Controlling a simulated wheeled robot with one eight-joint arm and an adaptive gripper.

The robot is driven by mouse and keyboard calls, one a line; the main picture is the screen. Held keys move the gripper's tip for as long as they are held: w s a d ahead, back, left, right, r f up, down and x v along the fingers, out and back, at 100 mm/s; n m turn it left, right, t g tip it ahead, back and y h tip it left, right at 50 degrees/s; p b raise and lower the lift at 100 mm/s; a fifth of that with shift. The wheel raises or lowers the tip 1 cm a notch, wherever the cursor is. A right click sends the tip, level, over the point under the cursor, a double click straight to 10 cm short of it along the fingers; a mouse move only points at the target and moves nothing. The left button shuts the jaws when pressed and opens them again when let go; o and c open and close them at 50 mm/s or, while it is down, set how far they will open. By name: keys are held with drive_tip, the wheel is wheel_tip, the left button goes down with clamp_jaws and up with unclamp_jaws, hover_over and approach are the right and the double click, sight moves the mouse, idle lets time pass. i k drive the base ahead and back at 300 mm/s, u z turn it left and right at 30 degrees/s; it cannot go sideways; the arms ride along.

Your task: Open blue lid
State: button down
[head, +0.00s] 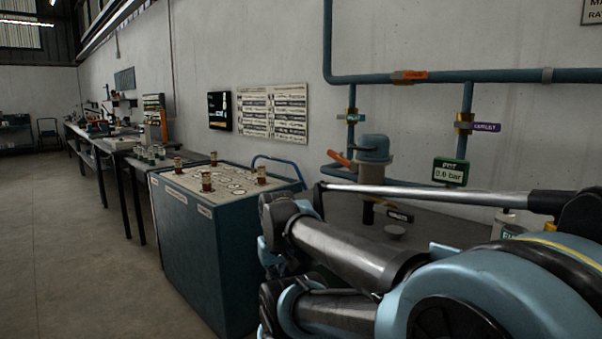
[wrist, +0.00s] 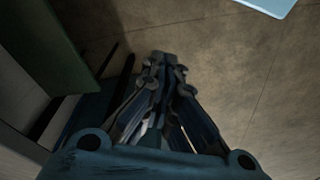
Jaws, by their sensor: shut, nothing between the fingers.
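A blue lid (head: 373,148) sits closed on top of a tan canister (head: 372,171) by the wall, under the blue pipes in the head view. An orange lever (head: 341,158) is at its left side. My gripper (wrist: 166,62) is shut and empty in the wrist view, with its fingers together above bare floor. It is apart from the lid, which is not in the wrist view. In the head view my arm fills the lower right, and my fingertips cannot be made out.
A teal console (head: 190,255) with small brown-capped posts stands left of the canister. Blue pipes (head: 490,76) run along the wall. A gauge (head: 450,172) reads 0.0 bar. The floor (head: 85,260) at left is clear.

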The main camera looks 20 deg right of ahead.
sight(372, 148)
drive_tip(key=z, duration=0.25)
drive_tip(key=k, duration=1.7)
drive_tip(key=u, duration=0.4)
drive_tip(key=i, duration=1)
drive_tip(key=z, duration=0.05)
